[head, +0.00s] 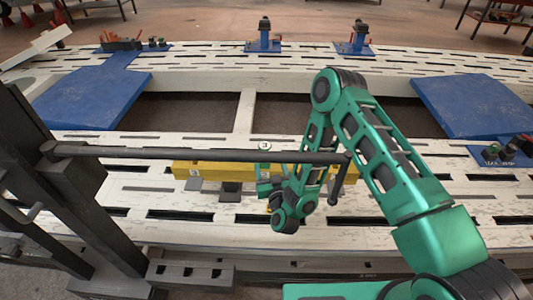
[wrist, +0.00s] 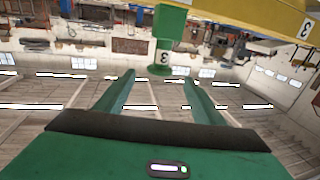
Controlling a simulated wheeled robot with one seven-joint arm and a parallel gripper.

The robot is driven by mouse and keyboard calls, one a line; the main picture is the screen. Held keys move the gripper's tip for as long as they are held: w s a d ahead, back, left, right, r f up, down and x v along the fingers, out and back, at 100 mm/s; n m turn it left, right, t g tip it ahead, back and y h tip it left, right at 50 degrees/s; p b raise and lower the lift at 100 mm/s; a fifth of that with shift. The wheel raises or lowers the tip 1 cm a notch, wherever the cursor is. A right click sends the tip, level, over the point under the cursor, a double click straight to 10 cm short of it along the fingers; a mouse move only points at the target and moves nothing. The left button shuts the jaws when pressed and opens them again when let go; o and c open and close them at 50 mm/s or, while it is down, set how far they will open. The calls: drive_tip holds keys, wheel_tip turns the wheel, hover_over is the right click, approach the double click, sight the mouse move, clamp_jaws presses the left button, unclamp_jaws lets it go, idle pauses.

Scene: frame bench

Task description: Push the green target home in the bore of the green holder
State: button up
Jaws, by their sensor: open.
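In the wrist view a green holder (wrist: 170,22) with a square block stands against a yellow beam. A narrower green part marked 3 extends from it and ends in a round green flange (wrist: 176,71). I cannot tell whether this flange is the target, and the bore is not clearly visible. My gripper (wrist: 159,78) is open, with its two green fingers apart and nothing seen between them. The flange appears between the fingertips in the picture; I see no contact. In the head view my arm hides most of the holder and gripper.
The yellow beam (head: 215,170) lies along the white slotted bench (head: 390,238), and also shows in the wrist view (wrist: 250,14). Blue plates (head: 95,100) lie left and right. Blue stands (head: 263,44) are at the back. A dark bar (head: 200,153) crosses the foreground.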

drive_tip(key=shift+s+d, duration=0.15)
drive_tip(key=shift+s, duration=0.55)
drive_tip(key=shift+s+d, duration=0.1)
drive_tip(key=shift+s, duration=0.6)
